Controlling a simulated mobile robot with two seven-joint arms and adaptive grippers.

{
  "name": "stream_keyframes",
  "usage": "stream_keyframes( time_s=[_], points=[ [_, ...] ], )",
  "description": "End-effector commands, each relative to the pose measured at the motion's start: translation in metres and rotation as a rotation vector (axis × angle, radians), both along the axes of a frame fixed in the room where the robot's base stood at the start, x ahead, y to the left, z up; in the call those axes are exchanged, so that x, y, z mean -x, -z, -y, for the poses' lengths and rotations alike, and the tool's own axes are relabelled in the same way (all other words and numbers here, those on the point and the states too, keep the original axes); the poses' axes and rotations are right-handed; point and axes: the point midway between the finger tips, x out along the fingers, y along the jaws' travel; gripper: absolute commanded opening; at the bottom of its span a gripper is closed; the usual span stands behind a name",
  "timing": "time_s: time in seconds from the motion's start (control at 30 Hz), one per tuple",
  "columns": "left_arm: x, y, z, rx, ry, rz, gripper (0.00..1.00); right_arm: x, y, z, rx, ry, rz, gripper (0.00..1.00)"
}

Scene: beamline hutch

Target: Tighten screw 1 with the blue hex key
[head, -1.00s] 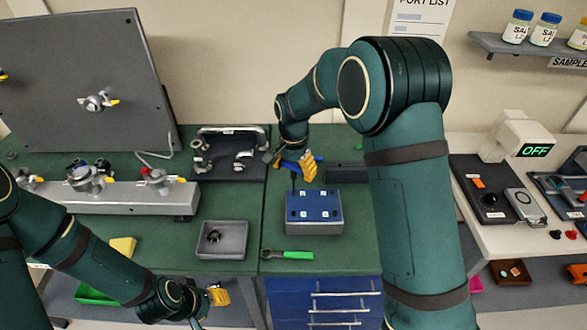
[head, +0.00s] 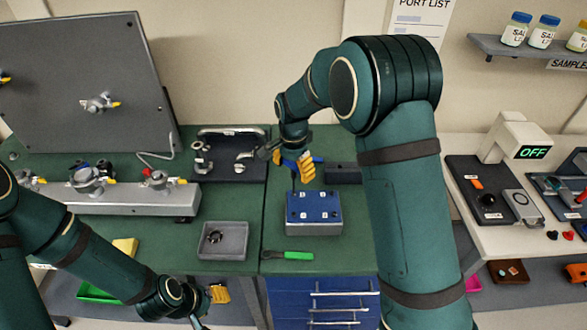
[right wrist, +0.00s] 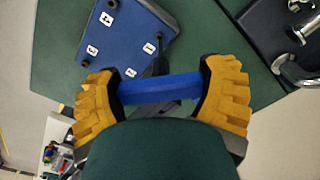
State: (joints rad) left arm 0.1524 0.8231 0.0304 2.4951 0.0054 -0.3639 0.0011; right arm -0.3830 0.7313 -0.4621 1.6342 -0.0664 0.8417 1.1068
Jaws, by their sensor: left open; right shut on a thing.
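A blue block (head: 313,212) with several small white number labels and dark screws on its top stands on the green bench. The labels are too small to read surely, so I cannot tell which screw is 1. My right gripper (head: 301,166) is shut on the blue handle of the hex key (right wrist: 160,88), just behind the block. The key's dark shaft points down near the block's back left corner in the head view; I cannot tell whether its tip touches a screw. My left gripper (head: 217,295) is open and empty, low at the bench's front edge.
A green-handled tool (head: 288,255) lies in front of the block. A grey tray (head: 221,253) holding a small dark ring is to its left. A dark box (head: 343,174) stands behind the block. A board with metal fittings (head: 232,134) is at the back.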

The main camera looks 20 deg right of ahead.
Motion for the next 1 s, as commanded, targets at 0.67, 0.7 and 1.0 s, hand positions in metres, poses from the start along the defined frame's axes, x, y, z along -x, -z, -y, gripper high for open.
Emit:
stream_keyframes(
  time_s=[0.67, 0.7, 1.0],
  points=[
    [0.0, -0.023, 0.0, 0.0, 0.0, 0.0, 0.47, 0.0, -0.03, 0.0, 0.001, -0.001, -0.001, 0.36],
    [0.0, -0.023, 0.0, 0.0, 0.0, 0.0, 0.47, 0.0, -0.03, 0.0, 0.001, -0.001, -0.001, 0.36],
    [0.0, -0.022, 0.0, 0.0, 0.0, 0.0, 0.47, 0.0, -0.029, 0.0, 0.001, -0.001, -0.001, 0.36]
  ],
)
